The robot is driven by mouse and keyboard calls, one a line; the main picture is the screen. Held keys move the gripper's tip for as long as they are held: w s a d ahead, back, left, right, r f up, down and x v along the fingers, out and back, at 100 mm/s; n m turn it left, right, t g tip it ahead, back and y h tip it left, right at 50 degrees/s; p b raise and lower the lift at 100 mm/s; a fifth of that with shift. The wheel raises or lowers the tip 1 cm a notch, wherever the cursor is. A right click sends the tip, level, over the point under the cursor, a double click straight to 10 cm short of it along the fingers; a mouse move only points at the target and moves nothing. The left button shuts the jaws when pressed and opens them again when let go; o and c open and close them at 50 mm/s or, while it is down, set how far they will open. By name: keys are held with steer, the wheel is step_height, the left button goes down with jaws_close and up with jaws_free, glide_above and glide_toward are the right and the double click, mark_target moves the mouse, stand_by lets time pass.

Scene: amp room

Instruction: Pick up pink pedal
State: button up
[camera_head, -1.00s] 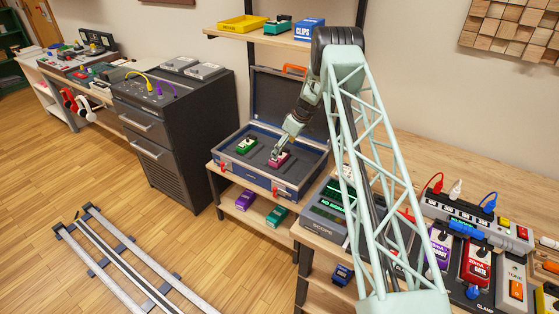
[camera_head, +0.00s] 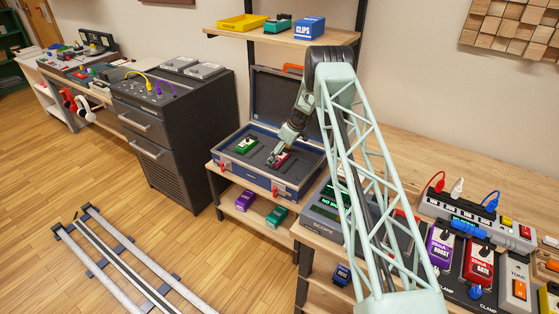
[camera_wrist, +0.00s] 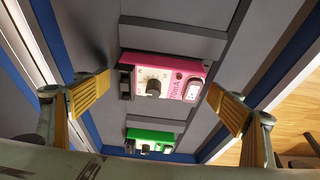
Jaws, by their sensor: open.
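The pink pedal (camera_wrist: 165,76) lies in the grey-lined case, with its dark knob and switch facing up in the wrist view. In the wrist view my gripper (camera_wrist: 160,95) is open, with one yellow-padded finger on each side of the pink pedal. Whether the pads touch it I cannot tell. A green pedal (camera_head: 246,145) lies in the same case to the left; it also shows lower down in the wrist view (camera_wrist: 150,140).
The open blue case (camera_head: 238,177) stands on a wooden shelf unit, lid up behind. A purple pedal (camera_head: 244,200) and a teal pedal (camera_head: 276,216) sit on the shelf below. A dark cabinet (camera_head: 175,140) stands left; a green-screened scope (camera_head: 322,217) stands right.

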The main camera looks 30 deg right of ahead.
stand_by(0.3)
steer(key=c, duration=1.2)
steer(key=shift+o, duration=0.2)
steer(key=shift+r, duration=0.1)
steer(key=shift+r+p, duration=1)
steer(key=shift+r, duration=3.95)
steer(key=shift+a+r, duration=0.1)
steer(key=s+a+r+m+h, duration=0.1)
steer(key=s+a+r+m, duration=0.3)
steer(key=s+a+r, duration=1.3)
steer(key=s+r, duration=0.1)
steer(key=s, duration=0.2)
steer(key=s+a+r+m+h, duration=0.1)
steer(key=s+a+r, duration=0.2)
steer(key=s, duration=0.3)
steer(key=s+a+r+m, duration=0.1)
steer(key=s+a+r, duration=0.2)
steer(key=s, duration=0.3)
steer(key=shift+r+t, duration=0.3)
steer(key=shift+r, duration=0.05)
